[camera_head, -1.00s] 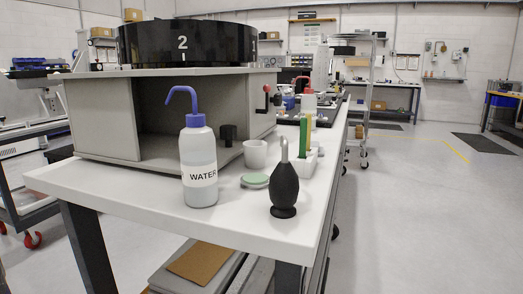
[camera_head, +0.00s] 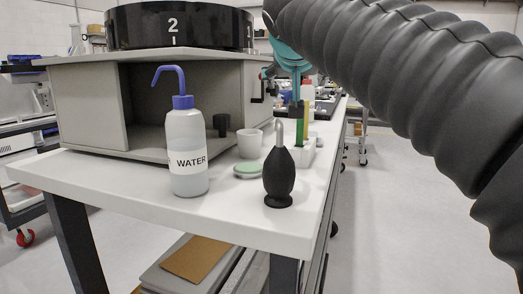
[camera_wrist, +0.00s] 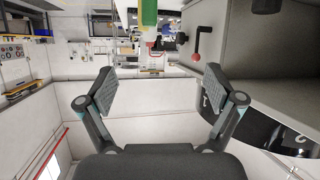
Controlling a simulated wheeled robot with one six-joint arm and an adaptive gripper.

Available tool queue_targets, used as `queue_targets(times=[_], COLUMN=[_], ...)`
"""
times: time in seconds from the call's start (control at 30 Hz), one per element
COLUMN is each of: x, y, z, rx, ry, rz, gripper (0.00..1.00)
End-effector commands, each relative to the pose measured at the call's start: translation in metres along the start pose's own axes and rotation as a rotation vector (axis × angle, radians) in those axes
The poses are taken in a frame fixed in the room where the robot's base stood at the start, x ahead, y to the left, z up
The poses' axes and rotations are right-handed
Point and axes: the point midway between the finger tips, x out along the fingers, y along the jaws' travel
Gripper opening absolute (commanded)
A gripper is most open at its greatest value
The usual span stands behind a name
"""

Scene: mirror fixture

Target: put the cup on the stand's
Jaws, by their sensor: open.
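A white cup (camera_head: 250,144) stands upright on the white bench, in front of the grey box's opening. The frames do not make clear which thing is the stand; a grey open-fronted box (camera_head: 92,112) with a black numbered drum (camera_head: 180,27) on top stands behind the cup. My gripper (camera_wrist: 158,88) is open and empty in the wrist view, its pads wide apart. In the head view my arm comes in from the upper right, with the teal gripper parts above the bench, right of the cup and apart from it. The cup cannot be made out in the wrist view.
A water bottle (camera_head: 187,152) stands left of the cup, and a black bulb blower (camera_head: 279,178) in front of it. A green-topped disc (camera_head: 249,169) lies between them. A white holder (camera_head: 305,155) with green and yellow upright pieces is to the right.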

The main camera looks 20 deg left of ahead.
Motion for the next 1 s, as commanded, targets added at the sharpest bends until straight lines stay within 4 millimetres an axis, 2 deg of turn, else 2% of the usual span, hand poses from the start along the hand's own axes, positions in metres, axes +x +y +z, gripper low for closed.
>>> queue_targets(times=[0.03, 0.2, 0.27, 0.4, 0.57, 0.8, 1.0], x=[0.001, 0.002, 0.001, 0.0, 0.004, 0.021, 0.033], y=[-0.015, -0.067, -0.082, -0.106, -0.115, -0.117, -0.118], z=[-0.011, -0.009, -0.009, 0.007, 0.023, 0.063, 0.089], rx=[0.005, 0.034, 0.046, 0.063, 0.07, 0.069, 0.069], ry=[0.026, 0.014, 0.014, -0.021, -0.034, -0.035, -0.035], rz=[-0.013, -0.02, -0.022, -0.008, 0.001, 0.001, 0.001], gripper=[0.92, 0.92, 0.92, 0.92, 0.92, 0.92, 0.92])
